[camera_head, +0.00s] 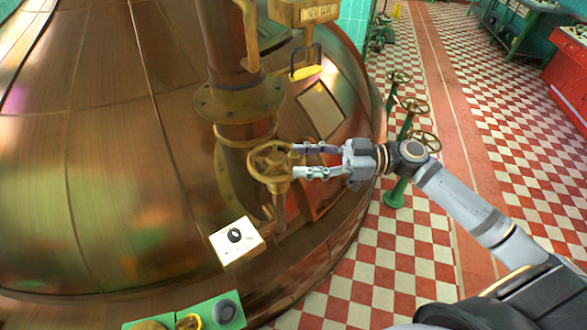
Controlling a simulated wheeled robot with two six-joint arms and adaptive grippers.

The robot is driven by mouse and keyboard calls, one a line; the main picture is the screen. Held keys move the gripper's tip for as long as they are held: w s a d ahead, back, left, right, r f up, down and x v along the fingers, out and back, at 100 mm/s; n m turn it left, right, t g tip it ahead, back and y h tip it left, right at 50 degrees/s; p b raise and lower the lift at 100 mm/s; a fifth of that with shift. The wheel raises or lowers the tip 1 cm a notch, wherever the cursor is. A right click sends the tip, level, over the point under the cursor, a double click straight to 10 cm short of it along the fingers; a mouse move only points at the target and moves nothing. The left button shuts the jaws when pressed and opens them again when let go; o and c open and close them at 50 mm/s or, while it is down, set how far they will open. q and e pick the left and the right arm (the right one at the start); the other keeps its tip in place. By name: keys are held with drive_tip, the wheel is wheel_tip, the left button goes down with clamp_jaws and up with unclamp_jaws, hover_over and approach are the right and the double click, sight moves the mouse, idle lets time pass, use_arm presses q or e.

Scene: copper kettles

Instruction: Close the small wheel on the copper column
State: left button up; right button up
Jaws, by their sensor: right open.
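The small wheel (269,163) is a brass handwheel on the lower part of the copper column (222,55), in the middle of the head view. My right gripper (298,161) comes in from the right, with its fingers pointing left. It is open, and its fingertips are at the wheel's right rim, one above the other in the picture. I cannot tell whether they touch the rim. The wheel's right edge is partly hidden by the fingertips. My left gripper is not in view.
The big copper kettle (110,150) fills the left side. A white box with a black knob (236,244) sits below the wheel. Green stands with handwheels (414,105) rise behind my right arm. A green panel (190,315) is at the bottom.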

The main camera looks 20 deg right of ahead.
drive_tip(key=shift+p+x, duration=0.4)
drive_tip(key=shift+x, duration=0.85)
clamp_jaws()
drive_tip(key=shift+w, duration=0.1)
